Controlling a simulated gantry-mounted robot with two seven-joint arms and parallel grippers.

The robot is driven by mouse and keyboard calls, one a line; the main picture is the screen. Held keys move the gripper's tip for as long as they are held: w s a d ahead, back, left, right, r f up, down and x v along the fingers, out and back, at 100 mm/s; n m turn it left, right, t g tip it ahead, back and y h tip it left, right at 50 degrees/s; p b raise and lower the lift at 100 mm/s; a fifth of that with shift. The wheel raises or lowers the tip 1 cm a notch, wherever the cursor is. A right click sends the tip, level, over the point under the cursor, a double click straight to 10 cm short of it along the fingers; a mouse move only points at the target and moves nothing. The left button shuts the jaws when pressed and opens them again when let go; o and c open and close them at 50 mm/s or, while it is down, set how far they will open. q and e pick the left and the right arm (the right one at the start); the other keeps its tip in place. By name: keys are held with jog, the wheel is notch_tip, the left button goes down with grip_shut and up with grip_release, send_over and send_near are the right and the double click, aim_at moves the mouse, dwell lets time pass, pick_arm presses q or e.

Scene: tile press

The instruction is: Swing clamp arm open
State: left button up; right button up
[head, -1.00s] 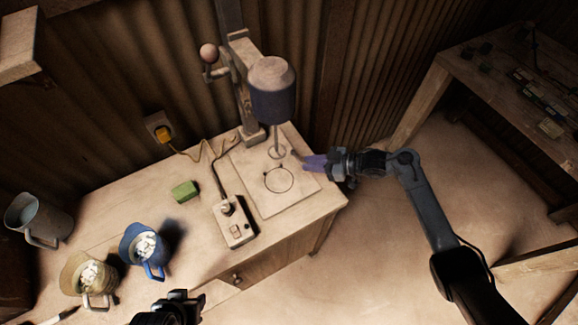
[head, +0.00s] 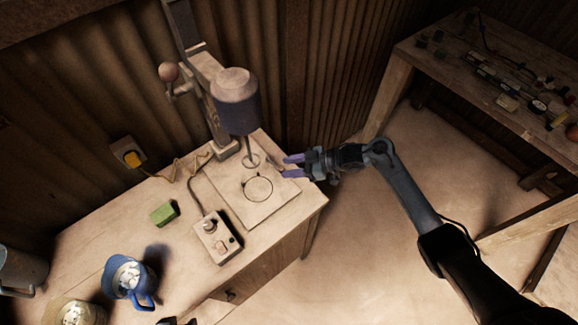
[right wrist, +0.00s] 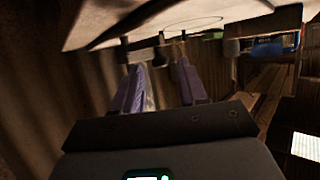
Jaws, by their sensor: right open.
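The press (head: 237,100) stands at the back of the workbench, its dark cylindrical head above a pale base plate (head: 262,208) with a ring on it. A small, thin grey piece (head: 273,161), possibly the clamp arm, lies at the plate's right edge, too small to make out fully. My right gripper (head: 290,166) is open at that edge, its two purple fingers pointing left toward the piece. In the right wrist view the fingers (right wrist: 160,72) are spread below the plate edge; contact cannot be told. My left gripper (head: 178,321) barely shows at the bottom edge.
A switch box (head: 216,238) with a cable sits left of the plate. A second table (head: 400,75) is at the right, with open floor between.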

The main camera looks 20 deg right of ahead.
jog(key=v, duration=1)
